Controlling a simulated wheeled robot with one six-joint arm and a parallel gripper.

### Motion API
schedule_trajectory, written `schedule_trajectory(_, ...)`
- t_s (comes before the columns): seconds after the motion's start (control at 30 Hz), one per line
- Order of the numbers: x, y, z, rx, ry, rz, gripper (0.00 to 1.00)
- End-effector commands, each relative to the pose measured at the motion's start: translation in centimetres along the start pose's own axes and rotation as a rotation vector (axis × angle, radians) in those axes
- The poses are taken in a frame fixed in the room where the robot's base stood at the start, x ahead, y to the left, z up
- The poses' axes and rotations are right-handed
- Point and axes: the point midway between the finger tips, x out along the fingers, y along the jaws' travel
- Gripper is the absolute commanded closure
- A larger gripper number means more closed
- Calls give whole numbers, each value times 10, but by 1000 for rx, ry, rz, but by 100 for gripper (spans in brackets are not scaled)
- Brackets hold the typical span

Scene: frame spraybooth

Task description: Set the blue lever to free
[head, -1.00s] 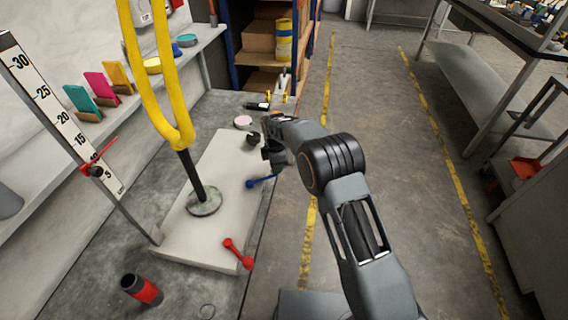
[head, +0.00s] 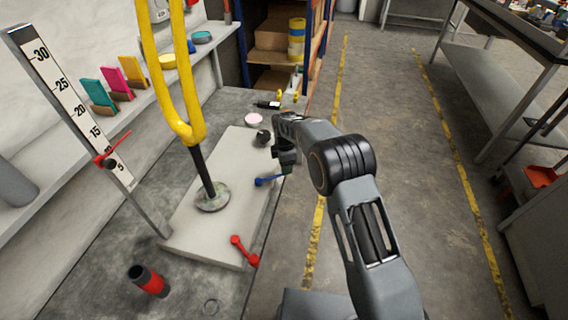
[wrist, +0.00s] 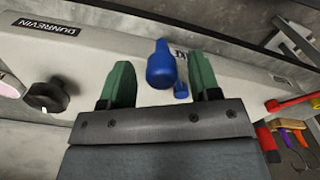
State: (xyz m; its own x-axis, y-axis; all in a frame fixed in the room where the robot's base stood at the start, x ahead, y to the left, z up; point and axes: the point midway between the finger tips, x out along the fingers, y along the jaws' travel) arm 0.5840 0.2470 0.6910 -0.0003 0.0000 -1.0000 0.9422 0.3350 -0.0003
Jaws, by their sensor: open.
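The blue lever (head: 269,180) is on the right side edge of the pale base plate (head: 180,236). In the wrist view the lever's rounded blue grip (wrist: 161,66) shows between my two green fingers, with clear gaps on both sides. A smaller blue part (wrist: 181,91) shows beside the right finger. My gripper (head: 287,168) is open and empty, close by the lever; it also shows in the wrist view (wrist: 160,78). I cannot tell how far the grip lies beyond the fingertips. Dark lettering behind the lever is mostly hidden.
A red lever (head: 244,250) is on the plate's near edge, and a black knob (head: 263,136) is beyond the blue one. A yellow fork (head: 185,125) stands on the plate. A red and black cylinder (head: 149,281) is nearby.

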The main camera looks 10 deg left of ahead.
Motion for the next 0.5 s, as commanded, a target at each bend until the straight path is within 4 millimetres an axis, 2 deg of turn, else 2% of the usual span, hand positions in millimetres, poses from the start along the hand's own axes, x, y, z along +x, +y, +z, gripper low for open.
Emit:
schedule_trajectory(0.17, -23, 1, -1, -1, 0, 5, 43)
schedule_trajectory(0.5, -92, 1, -1, -2, 0, 5, 43)
